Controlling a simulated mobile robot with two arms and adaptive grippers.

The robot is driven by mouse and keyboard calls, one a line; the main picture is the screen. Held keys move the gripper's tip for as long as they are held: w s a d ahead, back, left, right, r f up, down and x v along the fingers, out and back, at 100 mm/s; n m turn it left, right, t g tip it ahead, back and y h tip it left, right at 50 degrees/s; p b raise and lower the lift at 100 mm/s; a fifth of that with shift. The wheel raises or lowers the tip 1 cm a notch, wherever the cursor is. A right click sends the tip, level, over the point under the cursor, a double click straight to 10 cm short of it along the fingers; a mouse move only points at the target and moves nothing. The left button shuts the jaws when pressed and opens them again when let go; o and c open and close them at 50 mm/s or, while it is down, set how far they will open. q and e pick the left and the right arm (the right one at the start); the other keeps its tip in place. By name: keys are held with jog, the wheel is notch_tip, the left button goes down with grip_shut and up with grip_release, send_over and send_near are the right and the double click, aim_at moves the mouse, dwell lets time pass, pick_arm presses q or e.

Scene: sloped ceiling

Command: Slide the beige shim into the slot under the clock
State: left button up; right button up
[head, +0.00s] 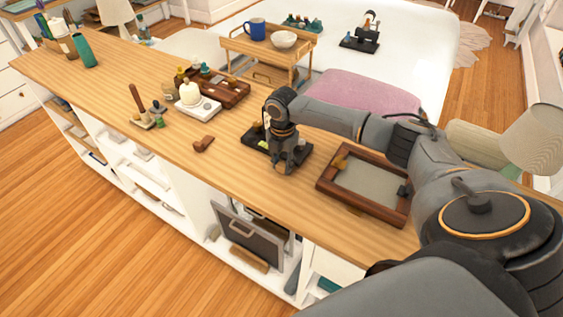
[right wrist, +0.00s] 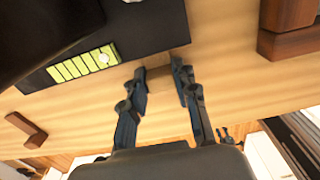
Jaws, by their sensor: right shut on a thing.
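My right gripper (head: 285,168) reaches down to the wooden counter at the front edge of a dark, flat-based object (head: 257,138), which I take for the clock. In the right wrist view this dark base (right wrist: 150,38) lies just beyond the fingertips, with a yellow-green striped panel (right wrist: 82,64) on it. The gripper (right wrist: 159,73) is shut on a small light-brown piece, the beige shim (right wrist: 157,78), low over the counter. The shim's far end meets the base's edge; I cannot tell whether it is inside a slot. My left gripper is not in view.
A brown-framed tray (head: 330,192) lies right of the gripper. A small brown block (head: 203,144) lies to the left, with a white scale-like device (head: 205,109) and a wooden tray (head: 239,93) behind it. The counter's front strip is mostly clear.

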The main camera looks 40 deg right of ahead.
jog(key=shift+w+d, duration=0.2)
jog(key=shift+d, duration=0.25)
jog(key=shift+w+d, duration=0.2)
jog(key=shift+d, duration=0.25)
jog(key=o, duration=0.9)
jog(key=shift+c, duration=0.2)
jog(key=shift+o, duration=0.2)
jog(key=shift+w+d, duration=0.1)
jog(key=shift+d+r, duration=0.1)
notch_tip(320, 180, up, 12)
jog(key=shift+a, duration=0.35)
